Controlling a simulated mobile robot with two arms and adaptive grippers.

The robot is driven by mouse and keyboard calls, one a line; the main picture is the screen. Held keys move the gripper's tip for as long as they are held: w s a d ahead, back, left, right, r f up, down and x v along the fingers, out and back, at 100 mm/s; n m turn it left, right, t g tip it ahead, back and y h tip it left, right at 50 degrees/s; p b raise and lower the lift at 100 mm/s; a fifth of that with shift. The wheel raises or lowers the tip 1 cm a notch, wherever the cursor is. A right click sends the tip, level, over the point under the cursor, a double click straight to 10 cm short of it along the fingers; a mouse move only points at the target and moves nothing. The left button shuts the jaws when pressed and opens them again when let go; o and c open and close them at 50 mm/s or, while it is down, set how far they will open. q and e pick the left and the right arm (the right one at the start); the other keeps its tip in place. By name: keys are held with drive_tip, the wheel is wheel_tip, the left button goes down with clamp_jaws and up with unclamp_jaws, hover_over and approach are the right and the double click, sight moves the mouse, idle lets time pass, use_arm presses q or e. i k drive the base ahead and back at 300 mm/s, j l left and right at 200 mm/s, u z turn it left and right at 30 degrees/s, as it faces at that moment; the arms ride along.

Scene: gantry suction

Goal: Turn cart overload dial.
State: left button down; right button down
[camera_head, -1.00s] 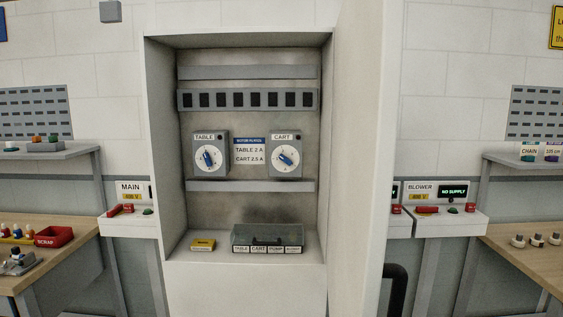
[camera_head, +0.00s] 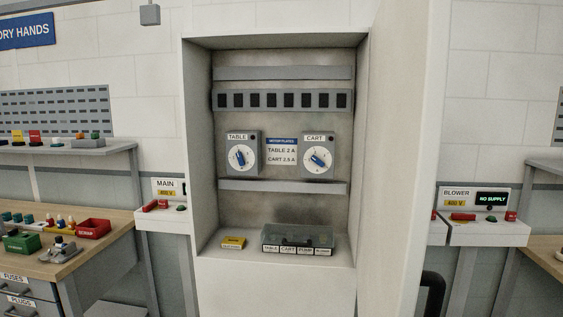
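The cart dial (camera_head: 318,159) is a grey box with a white round face and a blue pointer knob, labelled CART. It is on the back wall of the open white cabinet, right of centre. Its pointer lies tilted, from upper left to lower right. The similar table dial (camera_head: 242,155) is to its left, with its blue pointer closer to upright. Between them a motor plate sign (camera_head: 282,152) reads TABLE 2 A and CART 2.5 A. Neither of my grippers shows in the head view.
A clear-lidded box (camera_head: 298,239) and a small yellow box (camera_head: 233,242) stand on the cabinet floor. The open cabinet door (camera_head: 396,160) stands to the right. A MAIN switch box (camera_head: 165,190) and a wooden bench (camera_head: 95,240) are left; a BLOWER box (camera_head: 476,200) is right.

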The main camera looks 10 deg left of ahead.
sight(314, 157)
drive_tip(key=i+j, duration=1)
drive_tip(key=j, duration=0.2)
drive_tip(key=l+z, duration=0.05)
